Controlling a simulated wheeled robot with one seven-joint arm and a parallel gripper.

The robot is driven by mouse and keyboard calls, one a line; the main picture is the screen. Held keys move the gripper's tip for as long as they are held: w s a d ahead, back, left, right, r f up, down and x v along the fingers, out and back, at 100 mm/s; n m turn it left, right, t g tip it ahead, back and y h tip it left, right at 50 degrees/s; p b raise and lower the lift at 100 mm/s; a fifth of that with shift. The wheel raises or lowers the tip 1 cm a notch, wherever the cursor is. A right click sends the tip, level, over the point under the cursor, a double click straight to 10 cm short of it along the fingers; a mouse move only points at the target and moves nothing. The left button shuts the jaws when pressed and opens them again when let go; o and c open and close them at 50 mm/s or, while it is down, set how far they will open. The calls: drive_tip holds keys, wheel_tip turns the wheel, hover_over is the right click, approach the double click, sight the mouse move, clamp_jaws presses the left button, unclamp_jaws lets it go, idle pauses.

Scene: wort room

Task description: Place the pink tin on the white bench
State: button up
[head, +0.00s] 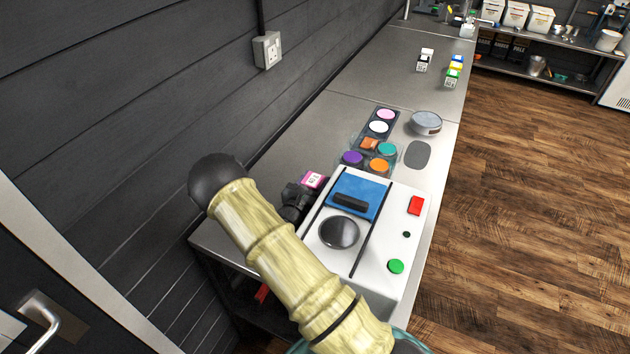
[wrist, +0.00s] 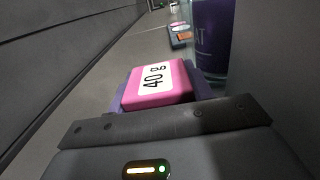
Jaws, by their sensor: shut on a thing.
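The pink tin (head: 314,180) is a small block with a white label, to the left of a white machine. In the wrist view the pink tin (wrist: 148,97) shows a label reading "40 g" and sits between my fingers. My gripper (head: 298,196) is shut on it, close to the dark wall. Whether the tin touches the surface below is hard to tell. A long bench (head: 345,108) with a pale grey top runs along the wall; no plainly white bench stands out.
The white machine (head: 384,225) has a blue panel and red and green buttons. The bench's middle has free room.

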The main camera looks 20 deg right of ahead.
drive_tip(key=shift+f, duration=0.15)
drive_tip(key=o, duration=0.8)
drive_tip(key=shift+c, duration=0.2)
drive_tip(key=b+v, duration=0.1)
drive_tip(key=v, duration=0.3)
drive_tip(key=b+v, duration=0.1)
drive_tip(key=v, duration=0.3)
drive_tip(key=b+v, duration=0.1)
drive_tip(key=v, duration=0.3)
drive_tip(key=shift+r, duration=0.25)
drive_tip(key=shift+w, duration=0.1)
